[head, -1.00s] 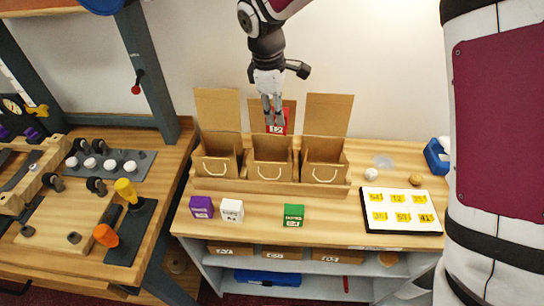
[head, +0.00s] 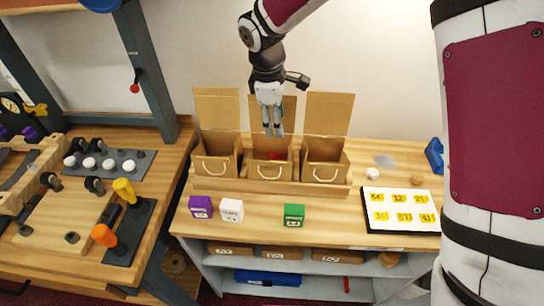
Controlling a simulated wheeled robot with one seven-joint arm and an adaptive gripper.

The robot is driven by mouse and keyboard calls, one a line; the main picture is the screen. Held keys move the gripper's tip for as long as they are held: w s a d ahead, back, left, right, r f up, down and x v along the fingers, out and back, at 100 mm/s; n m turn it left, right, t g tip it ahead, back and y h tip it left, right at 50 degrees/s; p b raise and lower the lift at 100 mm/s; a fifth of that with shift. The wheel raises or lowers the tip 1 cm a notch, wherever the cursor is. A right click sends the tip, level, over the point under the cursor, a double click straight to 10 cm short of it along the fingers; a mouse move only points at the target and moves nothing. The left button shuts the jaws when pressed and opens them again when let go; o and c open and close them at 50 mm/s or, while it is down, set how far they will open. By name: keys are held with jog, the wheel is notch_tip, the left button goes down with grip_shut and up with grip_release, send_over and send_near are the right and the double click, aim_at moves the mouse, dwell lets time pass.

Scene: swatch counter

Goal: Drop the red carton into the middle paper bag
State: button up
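The middle paper bag (head: 270,171) stands open between the left paper bag (head: 217,167) and the right paper bag (head: 323,172) on the counter. The red carton (head: 275,155) shows as a small red patch inside the middle bag, mostly hidden by the bag's front wall. My gripper (head: 274,135) points down above the middle bag's opening, with its fingertips above the red patch. Its two fingers look apart, with nothing seen between them.
A purple carton (head: 201,206), a white carton (head: 231,210) and a green carton (head: 294,215) stand in front of the bags. A white board with yellow number cards (head: 401,209) lies to the right. The bags' tall back flaps stand close behind my gripper.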

notch_tip(320, 180, up, 7)
jog(key=shift+s+a+r, duration=0.2)
jog(key=shift+s+a, duration=0.25)
jog(key=shift+s, duration=0.1)
dwell(0.4)
